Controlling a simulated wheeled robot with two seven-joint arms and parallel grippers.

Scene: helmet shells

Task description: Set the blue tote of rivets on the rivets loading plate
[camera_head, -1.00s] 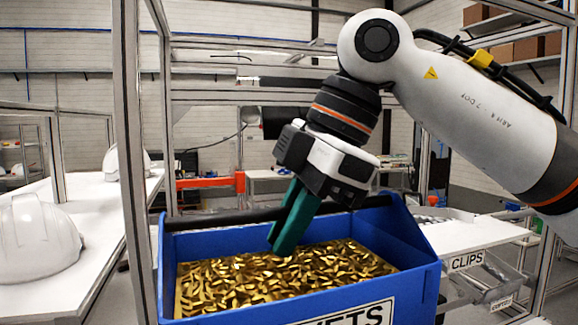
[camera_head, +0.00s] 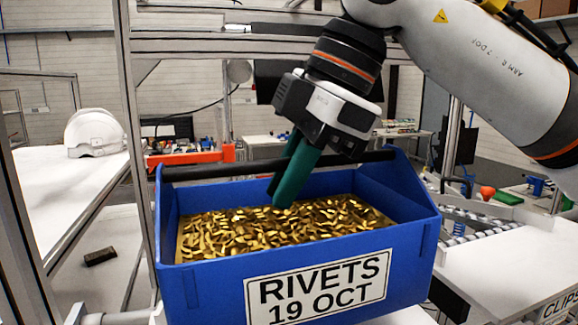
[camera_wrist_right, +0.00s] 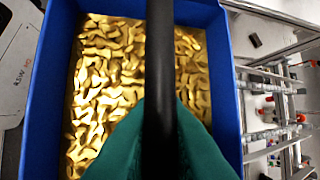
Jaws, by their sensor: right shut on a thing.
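The blue tote (camera_head: 215,289) is full of gold rivets (camera_head: 285,228) and has a white label reading RIVETS 19 OCT. It hangs roughly level in front of me. My right gripper (camera_head: 284,180), with green fingers, is shut on the tote's black handle bar (camera_head: 215,172). In the right wrist view the black bar (camera_wrist_right: 160,60) runs between the green fingers, above the rivets (camera_wrist_right: 105,70). My left gripper is in neither view. I cannot make out a loading plate marked for rivets; the tote hides what lies behind and below it.
A white bench (camera_head: 70,192) with a white helmet shell (camera_head: 93,133) stands at the left, behind metal frame posts. At the right is a white shelf (camera_head: 500,262) with a CLIPS label (camera_head: 560,308). A dark block (camera_head: 100,256) lies at lower left.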

